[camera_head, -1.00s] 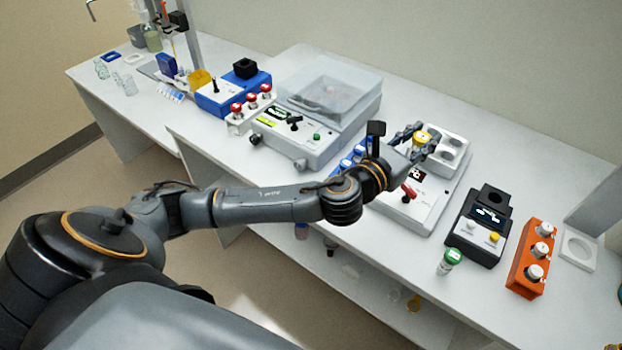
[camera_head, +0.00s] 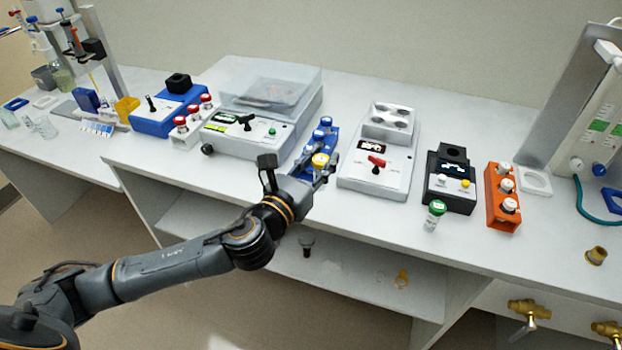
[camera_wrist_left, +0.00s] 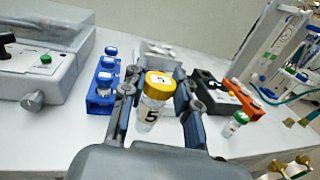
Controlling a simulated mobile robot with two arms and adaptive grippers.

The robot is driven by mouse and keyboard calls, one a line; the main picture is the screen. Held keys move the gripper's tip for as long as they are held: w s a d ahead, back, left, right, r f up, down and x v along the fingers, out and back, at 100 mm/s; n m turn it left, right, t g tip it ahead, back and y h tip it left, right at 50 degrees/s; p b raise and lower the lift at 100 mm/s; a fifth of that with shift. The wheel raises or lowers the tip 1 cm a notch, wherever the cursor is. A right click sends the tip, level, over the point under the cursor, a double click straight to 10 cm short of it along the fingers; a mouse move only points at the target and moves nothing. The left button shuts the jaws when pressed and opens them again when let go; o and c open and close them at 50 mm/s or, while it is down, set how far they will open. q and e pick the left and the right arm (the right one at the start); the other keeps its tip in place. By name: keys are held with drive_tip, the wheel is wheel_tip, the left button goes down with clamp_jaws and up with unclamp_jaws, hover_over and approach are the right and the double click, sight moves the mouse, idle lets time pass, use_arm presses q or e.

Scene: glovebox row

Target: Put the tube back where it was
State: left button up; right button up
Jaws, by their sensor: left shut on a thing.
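My left gripper (camera_head: 318,172) is shut on a tube with a yellow cap (camera_head: 320,160). In the left wrist view the tube (camera_wrist_left: 149,112) is clear, marked 5, and roughly upright between the fingers (camera_wrist_left: 158,100). It is in front of the blue rack (camera_head: 308,161), close to its near end; whether it touches the rack is unclear. The blue rack holds blue-capped tubes (camera_wrist_left: 106,76), and my gripper hides its near part in the head view. The grey block with round wells (camera_head: 388,122) on the white device with a red lever (camera_head: 376,163) shows no tube. My right gripper is not in view.
A lidded machine (camera_head: 262,110) stands left of the blue rack. To the right are a black device (camera_head: 450,180), a green-capped tube (camera_head: 434,214) near the bench edge, and an orange rack (camera_head: 502,198) with white-capped tubes. A lower shelf (camera_head: 350,265) lies below the bench.

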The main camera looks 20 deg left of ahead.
use_arm(q)
drive_tip(key=w+a+f, duration=0.1)
drive_tip(key=f, duration=0.2)
drive_tip(key=w+a+f+b, duration=0.1)
drive_tip(key=f, duration=0.1)
drive_tip(key=w+a+f, duration=0.1)
drive_tip(key=f, duration=0.2)
drive_tip(key=shift+w+f+b, duration=0.3)
drive_tip(key=shift+w, duration=0.05)
drive_tip(key=shift+f, duration=0.15)
drive_tip(key=shift+f, duration=0.2)
drive_tip(key=o, duration=1.1)
drive_tip(key=shift+r, duration=0.1)
